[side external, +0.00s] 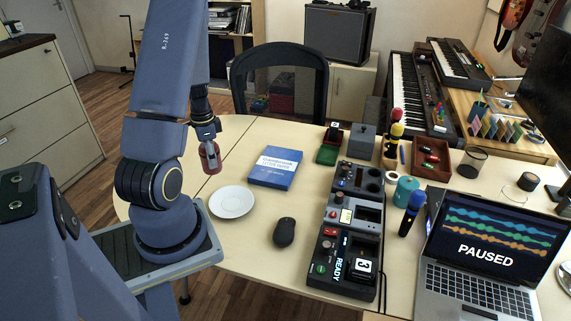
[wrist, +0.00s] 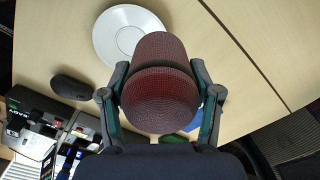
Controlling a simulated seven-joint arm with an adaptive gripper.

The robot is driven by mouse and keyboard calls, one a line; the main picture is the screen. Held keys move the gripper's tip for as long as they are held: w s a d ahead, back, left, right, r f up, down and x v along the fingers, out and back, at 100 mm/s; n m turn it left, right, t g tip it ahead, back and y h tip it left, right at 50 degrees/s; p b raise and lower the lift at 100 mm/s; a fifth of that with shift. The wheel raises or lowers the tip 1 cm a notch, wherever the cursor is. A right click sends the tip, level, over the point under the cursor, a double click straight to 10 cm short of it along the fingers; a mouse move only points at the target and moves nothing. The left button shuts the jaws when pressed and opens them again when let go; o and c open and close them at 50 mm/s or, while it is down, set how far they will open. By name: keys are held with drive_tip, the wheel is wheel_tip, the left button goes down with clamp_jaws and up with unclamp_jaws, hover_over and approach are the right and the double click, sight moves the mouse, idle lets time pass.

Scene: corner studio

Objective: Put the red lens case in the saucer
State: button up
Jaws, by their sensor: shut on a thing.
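My gripper (side external: 207,138) is shut on the red lens case (side external: 210,158), held in the air above the table's left part. In the wrist view the lens case (wrist: 160,88) is dark red with a fine texture, between the two fingers. The saucer (side external: 231,202) is white, round and empty, flat on the table near its left edge. In the side view it sits lower and a little right of the held case. In the wrist view the saucer (wrist: 106,38) lies beyond the case, which hides its lower right part.
A blue book (side external: 275,167) lies right of the saucer, and a black mouse (side external: 284,232) lies to its lower right. A dark control console (side external: 345,250) and a laptop (side external: 482,250) stand farther right. Bare table surrounds the saucer.

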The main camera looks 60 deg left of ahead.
drive_tip(key=w+d+f, duration=0.3)
drive_tip(key=d+f, duration=0.1)
drive_tip(key=d, duration=0.2)
hover_over(232, 204)
drive_tip(key=shift+n, duration=0.4)
wheel_tip(232, 204, down, 7)
drive_tip(key=shift+f, duration=0.1)
drive_tip(key=shift+f, duration=0.1)
drive_tip(key=o, duration=1.4)
